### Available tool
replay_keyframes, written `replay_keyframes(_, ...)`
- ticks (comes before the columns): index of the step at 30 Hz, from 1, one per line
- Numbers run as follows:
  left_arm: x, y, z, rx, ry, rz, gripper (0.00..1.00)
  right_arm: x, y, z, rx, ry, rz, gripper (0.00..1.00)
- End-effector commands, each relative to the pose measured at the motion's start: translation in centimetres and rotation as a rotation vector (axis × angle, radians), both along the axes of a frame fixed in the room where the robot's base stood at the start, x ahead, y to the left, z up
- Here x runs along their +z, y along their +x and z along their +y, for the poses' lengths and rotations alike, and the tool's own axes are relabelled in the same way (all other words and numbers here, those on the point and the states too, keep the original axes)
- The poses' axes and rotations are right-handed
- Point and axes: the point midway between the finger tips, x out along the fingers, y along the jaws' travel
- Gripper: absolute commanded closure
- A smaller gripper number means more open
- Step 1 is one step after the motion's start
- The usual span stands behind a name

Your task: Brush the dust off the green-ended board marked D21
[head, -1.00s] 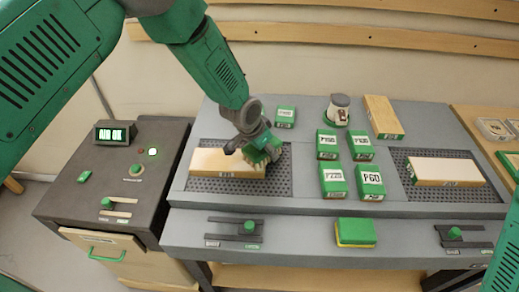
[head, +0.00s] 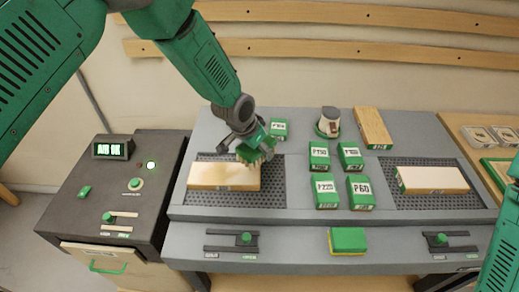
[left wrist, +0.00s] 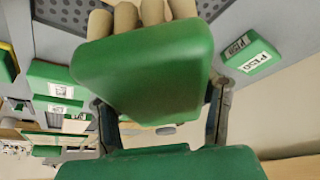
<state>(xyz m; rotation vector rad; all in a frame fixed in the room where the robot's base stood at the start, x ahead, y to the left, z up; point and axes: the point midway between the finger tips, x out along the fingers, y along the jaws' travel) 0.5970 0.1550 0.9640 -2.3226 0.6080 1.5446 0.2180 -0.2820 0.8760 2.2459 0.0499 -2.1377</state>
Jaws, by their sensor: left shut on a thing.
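My left gripper (head: 247,130) is shut on a brush (head: 257,150) with a green back and pale bristles. The brush fills the left wrist view (left wrist: 145,70), its bristles at the top. It is over the back right corner of a pale board (head: 222,177) on the left perforated mat (head: 270,190); I cannot tell whether it touches. Another pale board (head: 435,179), green at its left end, lies on the right mat (head: 425,203). A third board (head: 373,127) with a green front end lies at the back. No D21 mark is legible. My right gripper is out of view.
Several green labelled blocks, among them P60 (head: 360,191), stand between the mats. A white-and-dark round tool (head: 328,121) stands behind them. A green-and-yellow sponge (head: 347,241) lies on the front ledge. A dark control box (head: 120,195) stands left.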

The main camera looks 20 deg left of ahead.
Motion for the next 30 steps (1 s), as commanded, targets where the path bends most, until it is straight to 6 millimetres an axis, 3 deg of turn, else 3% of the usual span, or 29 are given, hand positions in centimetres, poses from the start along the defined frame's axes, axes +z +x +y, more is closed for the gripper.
replay_keyframes(8,0.0,0.0,0.0,0.000,0.000,0.000,0.72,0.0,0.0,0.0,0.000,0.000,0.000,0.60)
replay_keyframes(19,3.0,0.0,0.0,0.000,0.000,-0.001,0.72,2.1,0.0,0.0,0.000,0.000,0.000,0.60)
replay_keyframes(30,2.9,0.0,0.0,0.000,0.000,0.000,0.72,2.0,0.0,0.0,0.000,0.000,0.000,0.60)
